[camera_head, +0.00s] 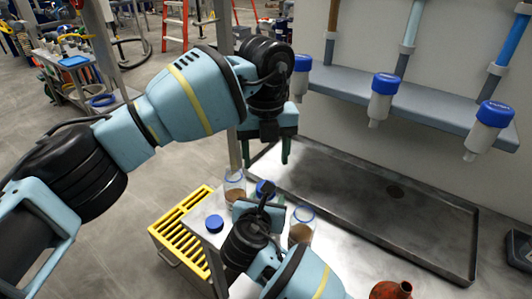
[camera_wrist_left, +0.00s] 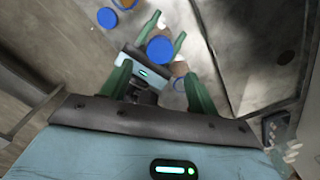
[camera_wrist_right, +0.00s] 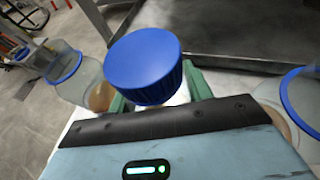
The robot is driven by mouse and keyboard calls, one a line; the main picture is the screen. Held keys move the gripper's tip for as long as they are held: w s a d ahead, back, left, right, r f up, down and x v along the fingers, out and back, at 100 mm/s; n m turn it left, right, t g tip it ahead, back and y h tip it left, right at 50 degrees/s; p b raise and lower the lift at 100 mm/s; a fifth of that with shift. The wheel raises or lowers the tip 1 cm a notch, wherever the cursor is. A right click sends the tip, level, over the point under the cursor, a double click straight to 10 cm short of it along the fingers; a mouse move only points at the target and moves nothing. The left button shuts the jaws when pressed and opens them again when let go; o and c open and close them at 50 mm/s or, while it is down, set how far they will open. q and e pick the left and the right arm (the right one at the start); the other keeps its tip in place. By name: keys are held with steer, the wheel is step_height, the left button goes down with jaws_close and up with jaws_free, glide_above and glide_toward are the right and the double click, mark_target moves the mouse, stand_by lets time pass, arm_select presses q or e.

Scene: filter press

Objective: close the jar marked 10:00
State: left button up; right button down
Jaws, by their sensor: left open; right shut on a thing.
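My right gripper (camera_wrist_right: 155,100) is shut on a jar whose blue cap (camera_wrist_right: 144,65) sits at its mouth, above the fingers; the jar's body is mostly hidden. That cap also shows in the head view (camera_head: 265,187) and the left wrist view (camera_wrist_left: 160,50). My left gripper (camera_head: 268,150) is open and empty, fingers down, above the capped jar. An open jar with a blue neck ring and brown contents (camera_head: 235,188) stands behind; another (camera_head: 301,225) stands to the right. A loose blue cap (camera_head: 214,223) lies on the table corner. I cannot read any time marking.
A grey metal tray (camera_head: 420,255) with a raised rim lies behind and to the right. A shelf (camera_head: 340,85) above it holds several blue-capped filter housings. A yellow slatted crate (camera_head: 180,225) stands beside the table at left. A red-brown flask (camera_head: 391,290) is at the front.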

arm_select(q)
steer(key=shift+f, duration=0.1)
steer(key=shift+f, duration=3.9)
steer(key=c, duration=1)
steer(key=m, duration=0.5)
steer(key=shift+c, duration=0.2)
steer(key=m, duration=0.4)
steer(key=shift+m, duration=0.3)
steer(key=o, duration=1.1)
